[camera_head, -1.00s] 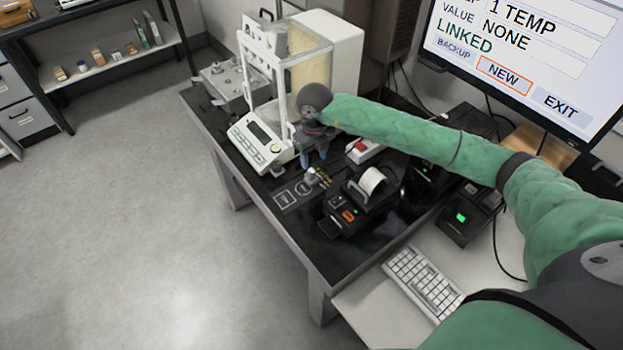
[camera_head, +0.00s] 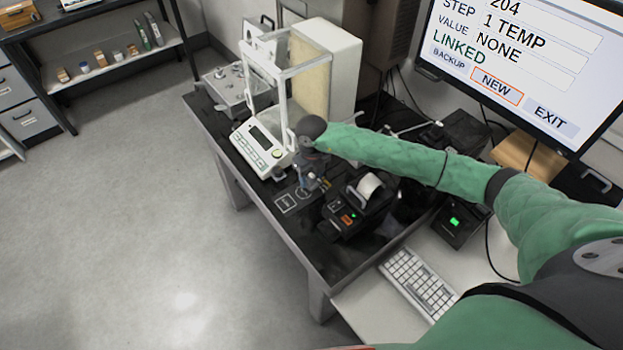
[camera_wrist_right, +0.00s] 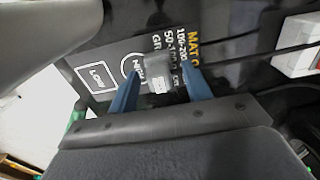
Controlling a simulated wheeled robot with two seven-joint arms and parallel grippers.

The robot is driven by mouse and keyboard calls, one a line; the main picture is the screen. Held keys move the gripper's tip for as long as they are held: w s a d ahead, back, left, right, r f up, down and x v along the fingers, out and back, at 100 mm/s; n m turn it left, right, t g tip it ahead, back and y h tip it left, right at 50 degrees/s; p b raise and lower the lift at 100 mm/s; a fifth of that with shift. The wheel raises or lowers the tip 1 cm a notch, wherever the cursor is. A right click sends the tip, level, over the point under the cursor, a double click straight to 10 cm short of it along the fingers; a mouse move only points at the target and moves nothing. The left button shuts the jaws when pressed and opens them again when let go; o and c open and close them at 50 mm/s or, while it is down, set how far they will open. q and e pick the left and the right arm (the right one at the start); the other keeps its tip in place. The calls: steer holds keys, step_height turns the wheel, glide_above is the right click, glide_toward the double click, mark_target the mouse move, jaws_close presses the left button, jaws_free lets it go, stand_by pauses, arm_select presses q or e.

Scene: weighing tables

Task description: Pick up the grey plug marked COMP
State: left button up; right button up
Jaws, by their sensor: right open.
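In the right wrist view, a small grey plug (camera_wrist_right: 156,76) with a pale, unreadable label stands between the two blue fingers of my right gripper (camera_wrist_right: 160,88). The fingers are open, one on each side of the plug, with a gap visible on both sides. In the head view my right gripper (camera_head: 312,180) is low over the black table beside the balance, and the plug there is hard to make out behind it. My left gripper is out of view.
A white balance (camera_head: 262,150) stands to the left, a black printer (camera_head: 352,212) to the right. A keyboard (camera_head: 418,282) lies nearer.

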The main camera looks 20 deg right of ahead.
steer(key=shift+f, duration=0.1)
steer(key=c, duration=0.3)
jaws_close()
